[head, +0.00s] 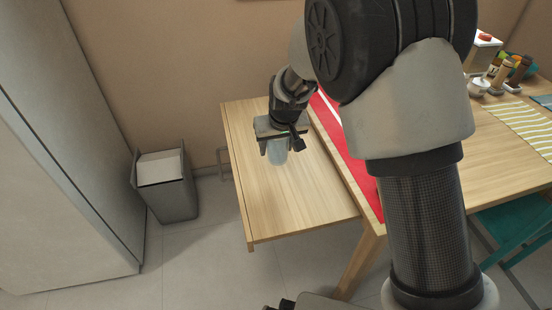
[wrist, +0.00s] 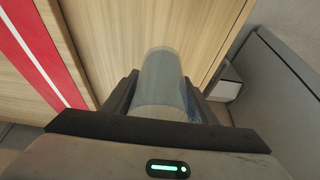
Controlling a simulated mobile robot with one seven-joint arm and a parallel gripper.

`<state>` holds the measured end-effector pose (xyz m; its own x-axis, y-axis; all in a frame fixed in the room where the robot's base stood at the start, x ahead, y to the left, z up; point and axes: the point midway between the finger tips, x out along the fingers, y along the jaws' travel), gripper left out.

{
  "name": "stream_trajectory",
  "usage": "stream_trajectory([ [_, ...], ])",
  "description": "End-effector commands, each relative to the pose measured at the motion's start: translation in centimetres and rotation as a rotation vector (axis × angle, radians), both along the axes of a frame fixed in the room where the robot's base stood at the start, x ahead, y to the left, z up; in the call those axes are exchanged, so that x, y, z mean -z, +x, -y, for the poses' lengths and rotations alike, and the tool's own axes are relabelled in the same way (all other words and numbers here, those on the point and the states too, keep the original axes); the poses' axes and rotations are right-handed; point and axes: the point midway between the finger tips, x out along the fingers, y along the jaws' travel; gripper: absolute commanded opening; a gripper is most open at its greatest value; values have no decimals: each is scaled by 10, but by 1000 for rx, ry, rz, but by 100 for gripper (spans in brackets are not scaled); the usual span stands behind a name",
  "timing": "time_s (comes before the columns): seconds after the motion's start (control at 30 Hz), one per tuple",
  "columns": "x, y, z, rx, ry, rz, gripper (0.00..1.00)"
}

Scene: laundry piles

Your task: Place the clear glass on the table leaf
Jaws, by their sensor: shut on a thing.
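The clear glass (head: 277,153) is held between the fingers of my gripper (head: 277,144), over the far part of the wooden table leaf (head: 290,205). In the wrist view the glass (wrist: 160,85) sits between the two dark fingers of my gripper (wrist: 160,105), with the leaf (wrist: 120,40) behind it. My gripper is shut on the glass. The glass looks upright in the head view. I cannot tell whether its base touches the leaf. The leaf's surface around the glass is bare.
A red runner with a white stripe (head: 345,150) lies along the main table's edge beside the leaf. A grey bin (head: 170,200) stands on the floor to the left, near a tall grey cabinet (head: 60,150). Bottles and a striped cloth (head: 515,125) are at the right.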

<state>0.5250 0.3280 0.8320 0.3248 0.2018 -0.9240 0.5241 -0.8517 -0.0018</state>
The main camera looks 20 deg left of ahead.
Motion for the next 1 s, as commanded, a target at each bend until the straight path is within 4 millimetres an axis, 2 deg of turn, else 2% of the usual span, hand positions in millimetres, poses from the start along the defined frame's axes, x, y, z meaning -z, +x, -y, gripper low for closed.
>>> stream_trajectory([
  [0.03, 13, 0, 0, 1, -1, -2, 25],
  [0.1, 22, 0, 0, 1, 0, 0, 25],
  [0.27, 33, 1, 0, 1, 1, 1, 25],
  [0.5, 65, 0, 1, 2, -1, -1, 25],
  [0.9, 71, 1, 1, 1, 1, 2, 25],
  [0.93, 71, 0, 1, 1, 0, 1, 54],
  [1.0, 70, 0, 1, 1, 0, 1, 65],
])
